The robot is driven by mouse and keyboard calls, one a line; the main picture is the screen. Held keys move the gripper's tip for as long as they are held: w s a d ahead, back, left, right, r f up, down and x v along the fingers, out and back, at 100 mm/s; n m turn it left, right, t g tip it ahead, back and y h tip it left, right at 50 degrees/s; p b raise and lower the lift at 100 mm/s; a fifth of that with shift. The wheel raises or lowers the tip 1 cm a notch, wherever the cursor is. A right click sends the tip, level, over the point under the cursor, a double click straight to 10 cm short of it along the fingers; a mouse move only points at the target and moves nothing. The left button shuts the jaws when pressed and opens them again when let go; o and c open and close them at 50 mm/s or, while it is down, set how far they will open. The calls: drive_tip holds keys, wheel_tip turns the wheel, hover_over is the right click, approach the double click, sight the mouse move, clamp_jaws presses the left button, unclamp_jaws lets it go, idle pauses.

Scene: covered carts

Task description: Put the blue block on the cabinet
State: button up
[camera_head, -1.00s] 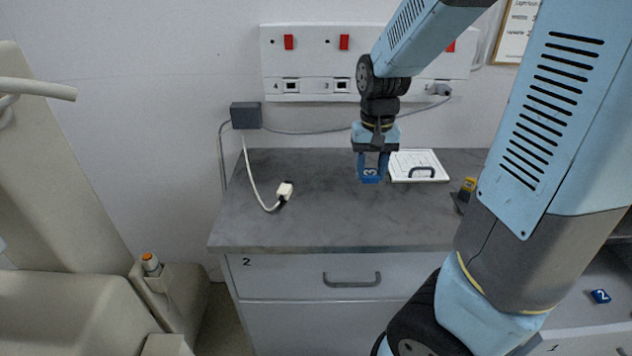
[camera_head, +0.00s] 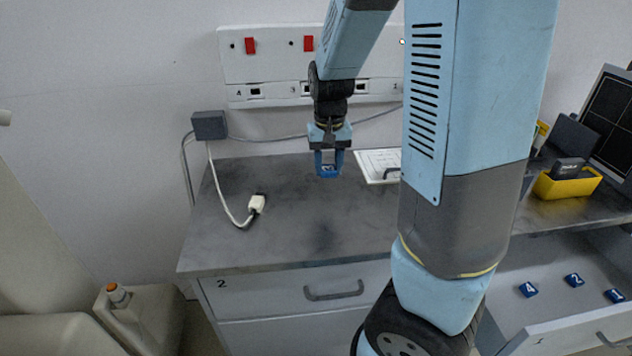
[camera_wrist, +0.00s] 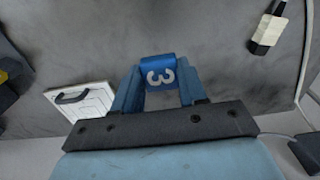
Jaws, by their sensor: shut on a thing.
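The blue block (camera_head: 327,170) has a white 3 on it. My gripper (camera_head: 328,164) is shut on it. In the wrist view the block (camera_wrist: 159,73) sits between the two fingertips of my gripper (camera_wrist: 158,80). The cabinet (camera_head: 285,222) has a grey top and a drawer front marked 2. The block is over the back part of this top; I cannot tell whether it touches the surface.
A white panel with a handle (camera_head: 377,164) lies right of the block. A white cable plug (camera_head: 257,204) lies on the left of the top. An open drawer (camera_head: 590,268) at right holds several blue blocks. A yellow bin (camera_head: 567,186) stands behind it.

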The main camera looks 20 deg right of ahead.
hover_over(316, 190)
wheel_tip(316, 190, down, 7)
drive_tip(key=shift+r, duration=0.15)
drive_tip(key=shift+f, duration=1.55)
drive_tip(key=o, duration=1.1)
drive_tip(key=shift+c, duration=0.2)
